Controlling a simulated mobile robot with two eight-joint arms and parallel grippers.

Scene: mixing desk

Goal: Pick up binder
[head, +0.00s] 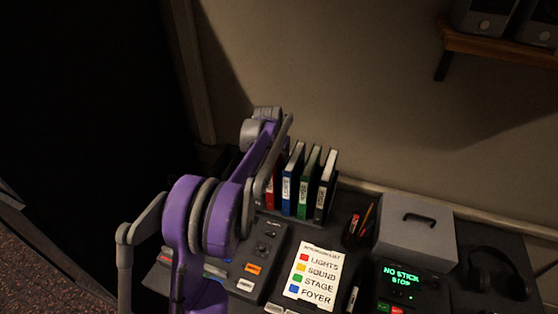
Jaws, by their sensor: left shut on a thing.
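Several binders stand upright in a row at the back of the desk: a red binder (270,193), a blue binder (290,182), a green binder (307,184) and a black binder (325,186). My left arm, purple and grey, comes in from the lower left. My left gripper (264,183) is at the left end of the row, shut on the red binder, which is mostly hidden behind the arm. The fingertips are hard to make out. My right gripper is not in view.
On the desk are a control panel (262,256), a label sheet (312,276), a pen cup (353,236), a grey case (418,238), a lit green display (404,277) and headphones (497,277). A wall stands close behind; a wooden shelf (500,46) is upper right.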

